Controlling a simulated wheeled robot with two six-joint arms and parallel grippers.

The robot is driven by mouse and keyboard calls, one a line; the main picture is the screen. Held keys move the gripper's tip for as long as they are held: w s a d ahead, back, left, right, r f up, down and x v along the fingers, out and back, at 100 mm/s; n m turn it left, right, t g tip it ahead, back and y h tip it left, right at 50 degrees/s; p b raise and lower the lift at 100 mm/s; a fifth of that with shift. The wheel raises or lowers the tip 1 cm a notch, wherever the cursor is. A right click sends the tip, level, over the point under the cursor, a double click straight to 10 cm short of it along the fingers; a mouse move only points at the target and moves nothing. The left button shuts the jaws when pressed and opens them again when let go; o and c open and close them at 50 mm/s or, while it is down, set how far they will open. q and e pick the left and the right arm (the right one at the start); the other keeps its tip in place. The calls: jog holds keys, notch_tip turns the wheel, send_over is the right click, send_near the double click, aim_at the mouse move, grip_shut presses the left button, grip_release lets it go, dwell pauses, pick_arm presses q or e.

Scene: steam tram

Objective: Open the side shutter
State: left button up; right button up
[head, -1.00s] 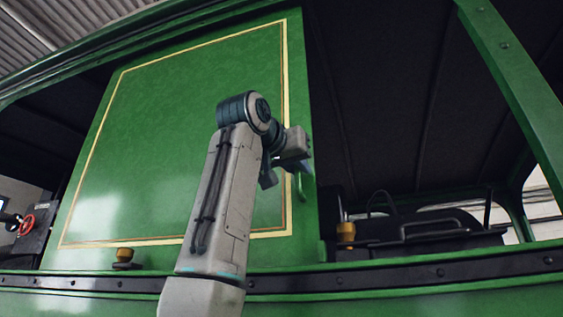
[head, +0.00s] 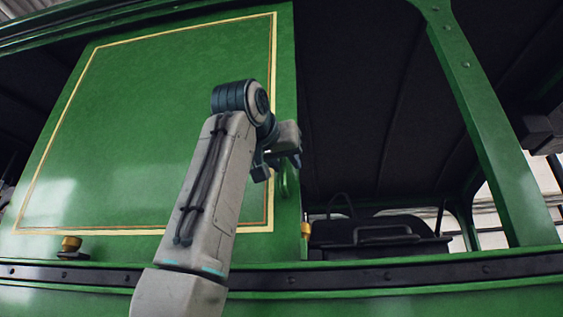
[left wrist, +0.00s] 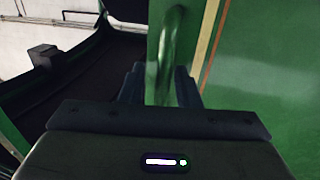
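The side shutter (head: 150,130) is a large flat green panel with a yellow border line on the tram's side. A green bar handle (head: 290,180) stands near its right edge. My left gripper (head: 283,166) is at this handle, partly hidden behind my wrist and forearm. In the left wrist view the handle (left wrist: 174,48) runs down between the two dark fingers (left wrist: 160,88), which look closed about it. The lower end of the grip is hidden by the gripper body. My right gripper is in neither view.
Right of the shutter is a dark open window bay, bounded by a green post (head: 480,120). A brass knob (head: 306,229) stands by the shutter's lower right edge, another brass knob (head: 71,243) at lower left. A dark riveted rail (head: 400,275) runs below.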

pick_arm(q)
jog(key=shift+d, duration=0.1)
jog(key=shift+s, duration=0.25)
jog(key=b+v, duration=0.5)
jog(key=v, duration=0.5)
jog(key=shift+b, duration=0.3)
jog(key=shift+s, duration=0.2)
jog(key=shift+w, duration=0.1)
